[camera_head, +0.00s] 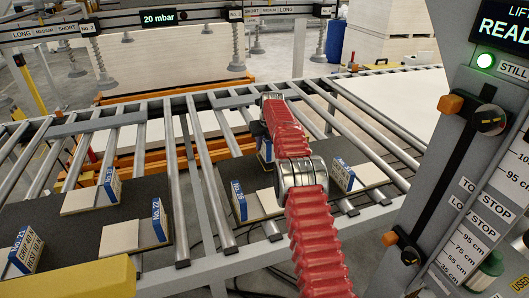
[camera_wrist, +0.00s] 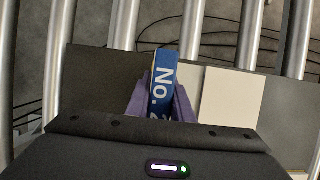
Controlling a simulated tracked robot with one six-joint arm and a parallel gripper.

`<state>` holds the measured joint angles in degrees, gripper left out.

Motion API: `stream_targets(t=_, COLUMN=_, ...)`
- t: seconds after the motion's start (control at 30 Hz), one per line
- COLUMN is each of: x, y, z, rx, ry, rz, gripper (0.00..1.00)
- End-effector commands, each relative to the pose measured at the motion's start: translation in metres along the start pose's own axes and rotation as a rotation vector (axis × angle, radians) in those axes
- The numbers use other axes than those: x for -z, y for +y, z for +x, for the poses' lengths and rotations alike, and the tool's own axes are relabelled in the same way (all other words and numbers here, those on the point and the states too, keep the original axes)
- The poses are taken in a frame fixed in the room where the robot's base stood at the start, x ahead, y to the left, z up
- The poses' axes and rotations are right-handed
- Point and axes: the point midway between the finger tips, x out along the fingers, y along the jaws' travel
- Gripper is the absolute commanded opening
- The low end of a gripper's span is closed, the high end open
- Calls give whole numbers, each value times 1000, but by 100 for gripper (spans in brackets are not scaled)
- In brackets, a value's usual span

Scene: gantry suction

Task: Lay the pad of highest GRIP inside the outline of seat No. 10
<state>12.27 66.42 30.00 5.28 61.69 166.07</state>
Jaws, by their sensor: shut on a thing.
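In the wrist view, the two purple fingers of my gripper (camera_wrist: 160,105) are shut on an upright blue plate (camera_wrist: 162,80). Its white print begins "No. 2"; the rest is hidden. A pale pad (camera_wrist: 229,98) lies right beside it on a dark mat (camera_wrist: 278,120). In the head view my red arm hides most of the gripper; a blue plate (camera_head: 265,151) shows just beside it. Other pale pads with blue plates lie on dark mats: No. 25 (camera_head: 238,201), No. 22 (camera_head: 158,219), No. 21 (camera_head: 26,249) and others. GRIP values are not readable. I cannot pick out seat No. 10.
A grey control panel (camera_head: 480,170) with orange stops and a green READY lamp stands at the right.

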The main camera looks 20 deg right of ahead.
Motion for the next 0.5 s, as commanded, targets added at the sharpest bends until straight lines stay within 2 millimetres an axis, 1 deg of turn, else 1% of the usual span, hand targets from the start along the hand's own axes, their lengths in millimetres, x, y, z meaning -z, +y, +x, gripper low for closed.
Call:
stream_targets(t=0.13, x=2, y=-1, z=5, rx=1, ry=-1, rz=1, gripper=0)
stream_targets(t=0.37, x=13, y=-3, z=30, rx=2, ry=-1, rz=3, gripper=0)
stream_targets(t=0.5, x=14, y=-4, z=33, rx=2, ry=-3, rz=3, gripper=0)
